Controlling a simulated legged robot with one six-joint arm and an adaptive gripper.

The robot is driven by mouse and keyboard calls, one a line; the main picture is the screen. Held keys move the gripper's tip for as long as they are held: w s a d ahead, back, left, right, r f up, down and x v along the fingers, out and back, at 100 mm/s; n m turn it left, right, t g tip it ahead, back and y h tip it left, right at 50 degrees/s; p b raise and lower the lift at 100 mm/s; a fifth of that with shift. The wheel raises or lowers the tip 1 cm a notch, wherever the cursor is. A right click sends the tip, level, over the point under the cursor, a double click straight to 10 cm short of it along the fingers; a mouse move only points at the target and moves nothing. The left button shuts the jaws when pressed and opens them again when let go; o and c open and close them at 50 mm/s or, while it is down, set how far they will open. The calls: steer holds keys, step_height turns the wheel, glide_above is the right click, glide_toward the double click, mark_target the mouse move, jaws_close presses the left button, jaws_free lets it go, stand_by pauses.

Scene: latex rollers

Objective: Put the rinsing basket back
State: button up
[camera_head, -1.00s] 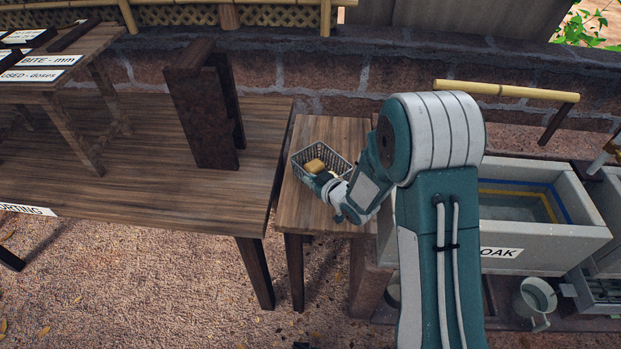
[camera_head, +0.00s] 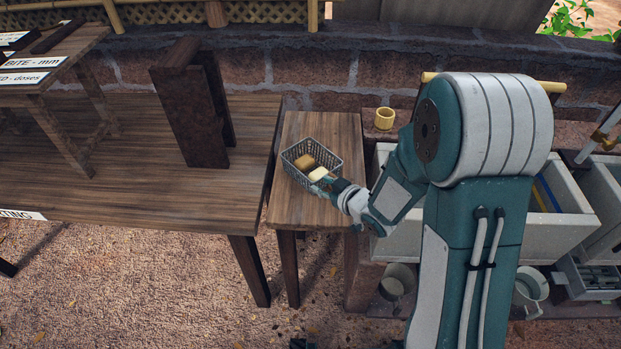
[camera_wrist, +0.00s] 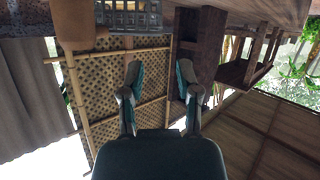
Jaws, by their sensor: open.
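The grey mesh basket (camera_head: 327,157) stands upright on the small wooden side table (camera_head: 345,135), near its left edge. A brown block (camera_head: 305,161) and a pale cream block (camera_head: 318,174) lie in it. My gripper (camera_head: 336,184) is at the basket's front right corner; whether it touches the rim I cannot tell. In the wrist view my gripper (camera_wrist: 160,70) has its two fingers spread with nothing between them. The basket (camera_wrist: 128,18) shows at the top edge of that view, beyond the fingertips and to the left.
A long wooden table (camera_head: 120,180) with a dark upright stand (camera_head: 190,110) is on the left. Stone troughs (camera_head: 550,235) stand on the right, partly behind my arm. A yellow cup (camera_head: 384,118) sits behind the side table. A stone wall (camera_head: 310,70) closes off the back.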

steer(key=s+d+r+m+h, duration=0.5)
steer(key=d+r+h, duration=0.3)
steer(key=d+r, duration=0.55)
steer(key=s+r+m+g, duration=0.2)
steer(key=s+r, duration=0.1)
steer(key=s, duration=0.6)
steer(key=s+r+m+g, duration=0.2)
steer(key=s+r, duration=0.2)
steer(key=s, duration=0.6)
steer(key=shift+s+g+h, duration=0.25)
steer(key=shift+g+h, duration=0.05)
